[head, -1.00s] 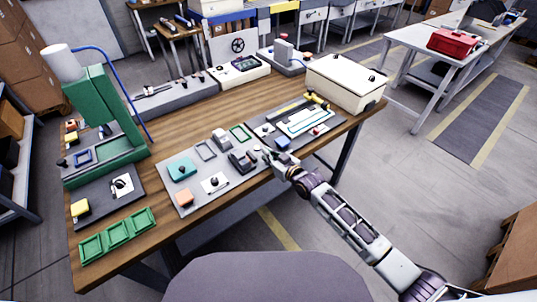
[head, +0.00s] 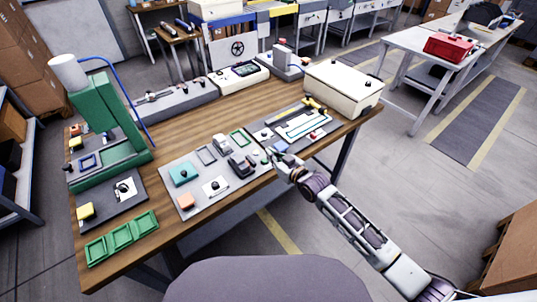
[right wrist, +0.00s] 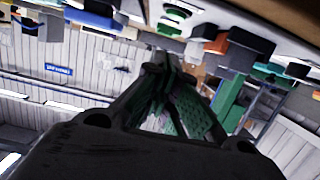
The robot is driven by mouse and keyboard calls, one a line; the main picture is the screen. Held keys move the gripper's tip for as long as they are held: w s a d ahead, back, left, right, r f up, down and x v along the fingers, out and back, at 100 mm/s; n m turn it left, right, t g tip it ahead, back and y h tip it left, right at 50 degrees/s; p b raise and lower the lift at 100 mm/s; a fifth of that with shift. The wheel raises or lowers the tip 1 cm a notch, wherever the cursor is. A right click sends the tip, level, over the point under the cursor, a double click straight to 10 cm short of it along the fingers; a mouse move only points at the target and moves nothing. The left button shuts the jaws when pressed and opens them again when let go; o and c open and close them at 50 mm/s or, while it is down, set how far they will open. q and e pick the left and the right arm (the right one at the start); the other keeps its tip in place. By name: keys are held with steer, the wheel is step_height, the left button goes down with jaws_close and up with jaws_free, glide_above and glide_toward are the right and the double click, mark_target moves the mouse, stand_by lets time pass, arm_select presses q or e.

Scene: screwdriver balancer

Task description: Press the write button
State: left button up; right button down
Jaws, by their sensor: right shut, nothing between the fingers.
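My right gripper (head: 271,154) is shut and empty. It is low over the table's front edge, between the grey panel (head: 225,201) and the dark panel (head: 262,136). A red button-like part (head: 314,134) is farther right on that panel. No label reading "write" is legible, so I cannot tell which part is the write button. In the right wrist view the closed fingers (right wrist: 165,80) show dark against a tilted background. Contact with any part cannot be made out. My left gripper is not in view.
A cream box (head: 342,88) stands at the table's back right. A green press-like machine (head: 100,125) stands at the left, with a green tray (head: 122,236) in front. Bare wood (head: 190,125) lies between the front panels and the back row of devices.

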steer(key=v, duration=0.7)
stand_by(0.3)
steer(key=shift+r, duration=0.15)
stand_by(0.4)
